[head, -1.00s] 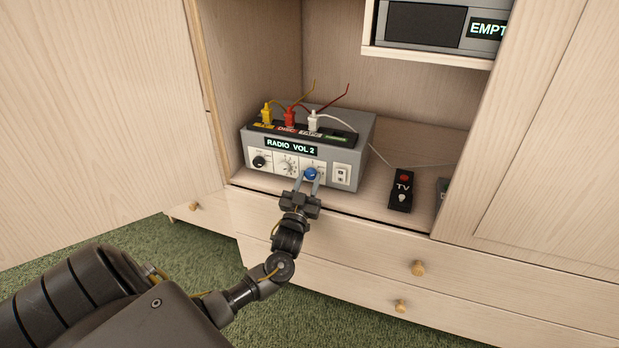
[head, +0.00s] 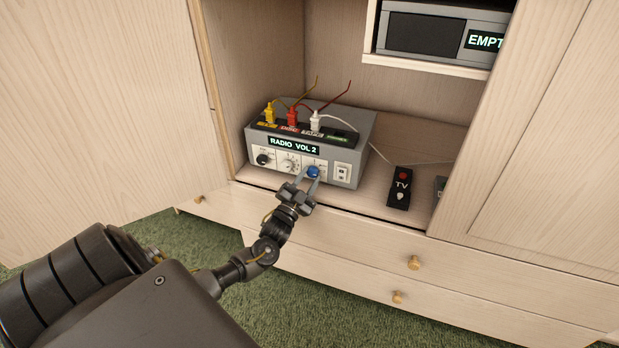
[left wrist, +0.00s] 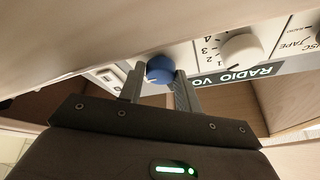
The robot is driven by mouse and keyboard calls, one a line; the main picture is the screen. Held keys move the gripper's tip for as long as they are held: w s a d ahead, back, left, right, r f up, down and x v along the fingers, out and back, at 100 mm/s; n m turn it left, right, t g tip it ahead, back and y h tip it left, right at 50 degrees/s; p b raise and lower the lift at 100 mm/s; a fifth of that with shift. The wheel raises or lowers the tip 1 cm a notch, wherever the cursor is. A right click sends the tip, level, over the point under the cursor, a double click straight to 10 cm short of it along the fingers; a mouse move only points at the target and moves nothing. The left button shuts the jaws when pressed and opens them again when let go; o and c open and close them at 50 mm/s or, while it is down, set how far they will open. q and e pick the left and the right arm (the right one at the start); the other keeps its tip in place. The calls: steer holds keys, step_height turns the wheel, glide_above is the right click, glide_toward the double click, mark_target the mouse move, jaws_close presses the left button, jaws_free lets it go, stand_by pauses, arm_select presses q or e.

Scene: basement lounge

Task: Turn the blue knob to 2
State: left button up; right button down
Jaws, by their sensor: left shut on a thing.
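The blue knob (head: 313,172) sits at the right part of the front of a grey radio amplifier (head: 352,150) inside the cabinet. The amplifier's display (head: 293,146) reads "RADIO VOL 2". My left gripper (head: 305,178) is shut on the blue knob, with a finger on either side of it. In the left wrist view the knob (left wrist: 159,69) shows between my two fingers (left wrist: 160,84), with a light pointer line on it. The scale around the blue knob is hidden or too small to read. My right gripper is not in view.
A black knob (head: 264,159) and a white dial (head: 290,163) are left of the blue knob, and a switch (head: 342,172) is right. Yellow, red and white plugs stand on top. An upper unit (head: 430,30) reads "EMPT".

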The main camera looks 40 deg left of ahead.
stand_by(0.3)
arm_select(q)
steer(key=o, duration=1)
steer(key=shift+c, duration=0.2)
steer(key=shift+s+f, duration=0.25)
steer(key=shift+s, duration=0.2)
steer(key=v, duration=0.9)
steer(key=shift+s+p, duration=0.4)
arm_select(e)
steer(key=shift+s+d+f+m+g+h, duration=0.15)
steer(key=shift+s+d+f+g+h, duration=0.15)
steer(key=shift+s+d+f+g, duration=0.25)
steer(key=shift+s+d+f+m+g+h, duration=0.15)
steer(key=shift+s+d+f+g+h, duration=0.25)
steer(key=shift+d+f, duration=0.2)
arm_select(q)
steer(key=shift+d+f, duration=0.1)
steer(key=shift+d, duration=0.05)
